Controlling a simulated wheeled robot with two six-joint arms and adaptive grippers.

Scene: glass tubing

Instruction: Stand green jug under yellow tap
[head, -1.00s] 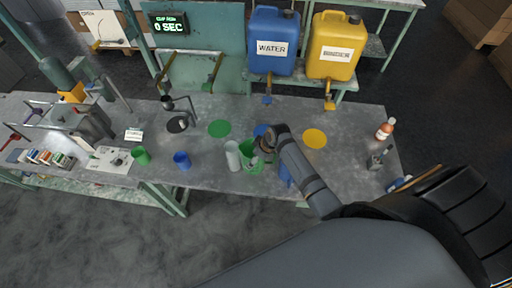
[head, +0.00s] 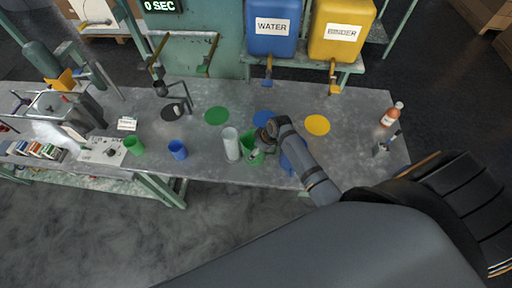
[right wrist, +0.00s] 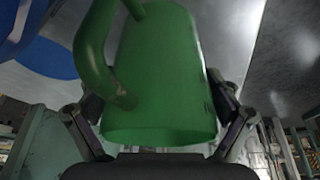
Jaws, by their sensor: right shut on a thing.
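The green jug (head: 245,143) is near the table's front edge in the head view, mostly hidden by my right gripper (head: 262,146). In the right wrist view the green jug (right wrist: 165,80) fills the middle, its handle at the left, with my right gripper's fingers (right wrist: 160,125) on both sides of it, shut on it. I cannot tell whether its base touches the table. The yellow tap (head: 333,84) hangs from the yellow canister (head: 341,30) at the back. A yellow disc (head: 317,125) lies on the table in front of that tap. My left gripper is not in view.
A clear cylinder (head: 231,143) stands just left of the green jug. A blue jug (head: 292,157) stands to the right, partly behind my arm. A blue disc (head: 264,118) and green disc (head: 216,115) lie behind. An orange bottle (head: 391,115) stands at the right end.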

